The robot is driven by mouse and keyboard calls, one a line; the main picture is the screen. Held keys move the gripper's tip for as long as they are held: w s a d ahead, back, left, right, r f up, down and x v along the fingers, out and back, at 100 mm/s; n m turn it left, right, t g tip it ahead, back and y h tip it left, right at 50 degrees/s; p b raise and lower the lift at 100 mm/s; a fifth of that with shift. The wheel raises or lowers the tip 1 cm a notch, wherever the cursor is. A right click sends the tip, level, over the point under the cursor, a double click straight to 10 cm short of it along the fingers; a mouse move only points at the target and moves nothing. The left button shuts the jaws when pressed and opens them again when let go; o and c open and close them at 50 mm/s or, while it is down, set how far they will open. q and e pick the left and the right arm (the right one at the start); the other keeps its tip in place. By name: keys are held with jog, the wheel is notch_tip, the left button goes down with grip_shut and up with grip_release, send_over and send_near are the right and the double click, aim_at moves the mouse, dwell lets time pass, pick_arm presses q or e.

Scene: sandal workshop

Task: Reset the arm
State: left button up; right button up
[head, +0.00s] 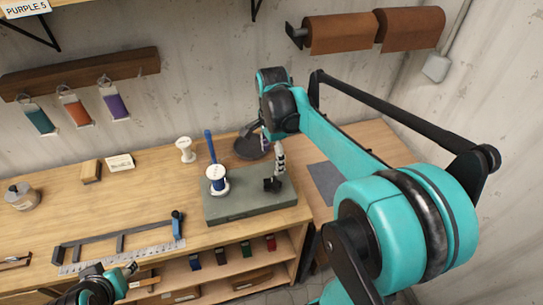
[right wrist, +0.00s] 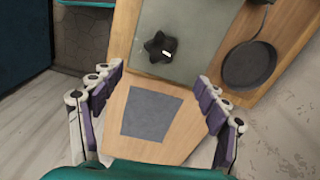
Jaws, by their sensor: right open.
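My right arm reaches in from the right in the head view, with its wrist bent down over the back right of the bench. My right gripper (head: 264,140) is partly hidden behind the wrist there. In the right wrist view its fingers (right wrist: 160,95) are spread wide with nothing between them, above the bench near a flat dark grey square (right wrist: 150,115). My left gripper (head: 128,270) shows only in part at the lower left of the head view, by the bench's front edge. Its opening cannot be made out.
A metal ruler (head: 110,260) lies at front left. Leather rolls (head: 340,33) hang on the wall.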

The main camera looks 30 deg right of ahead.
dwell(0.4)
jog(key=s+a+f+n+t+b, duration=0.5)
jog(key=s+a+n, duration=0.6)
jog(key=n, duration=0.8)
notch_tip(320, 180, down, 2)
jog(key=shift+s+f+t, duration=0.1)
jog(key=shift+s+t, duration=0.15)
jog(key=shift+t, duration=0.85)
